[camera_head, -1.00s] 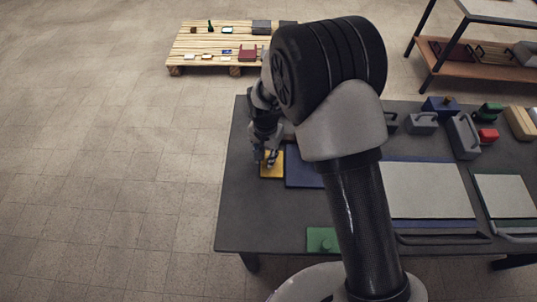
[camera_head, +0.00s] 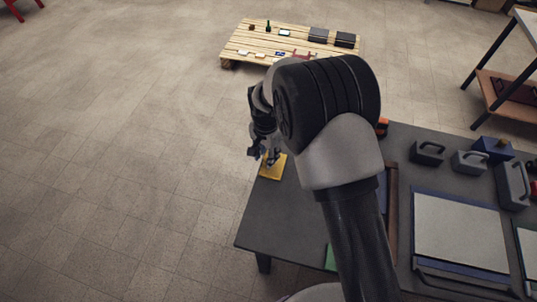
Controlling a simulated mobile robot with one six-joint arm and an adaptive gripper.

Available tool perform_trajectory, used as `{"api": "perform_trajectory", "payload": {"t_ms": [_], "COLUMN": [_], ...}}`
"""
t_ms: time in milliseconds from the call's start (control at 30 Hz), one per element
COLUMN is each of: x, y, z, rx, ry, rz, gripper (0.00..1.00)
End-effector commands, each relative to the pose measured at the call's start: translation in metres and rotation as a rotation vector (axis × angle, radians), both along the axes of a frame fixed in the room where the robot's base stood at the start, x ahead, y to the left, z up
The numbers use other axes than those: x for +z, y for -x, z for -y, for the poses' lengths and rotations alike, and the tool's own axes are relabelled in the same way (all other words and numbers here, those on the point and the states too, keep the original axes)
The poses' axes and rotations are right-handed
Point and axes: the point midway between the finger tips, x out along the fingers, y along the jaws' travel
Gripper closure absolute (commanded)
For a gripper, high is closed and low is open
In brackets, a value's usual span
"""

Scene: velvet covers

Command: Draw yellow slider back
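The yellow slider (camera_head: 273,171) is a small flat yellow piece at the left edge of the dark table (camera_head: 290,215). My gripper (camera_head: 266,157) points down over its upper part, at or just above it. The fingers are small and dark in this view. I cannot tell whether they touch the slider or how far apart they are. My arm hides much of the table to the right of the slider.
Light panels with blue edges (camera_head: 460,232), a brown strip (camera_head: 391,212) and grey handled blocks (camera_head: 427,153) lie to the right. A green piece (camera_head: 330,258) shows beside my arm. A wooden pallet (camera_head: 262,40) stands behind.

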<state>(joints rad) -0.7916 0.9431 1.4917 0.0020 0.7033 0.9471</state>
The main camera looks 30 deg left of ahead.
Motion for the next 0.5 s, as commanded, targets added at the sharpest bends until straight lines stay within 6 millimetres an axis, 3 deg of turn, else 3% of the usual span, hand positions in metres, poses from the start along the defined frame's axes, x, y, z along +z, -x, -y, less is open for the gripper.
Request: {"api": "perform_trajectory", "payload": {"t_ms": [167, 500], "x": [-0.0001, 0.0018], "y": [0.0005, -0.0001], "z": [0.0001, 0.0012], "rx": [0.0, 0.0], "ry": [0.001, 0.002], "rz": [-0.001, -0.001], "gripper": [0.55, 0.55]}}
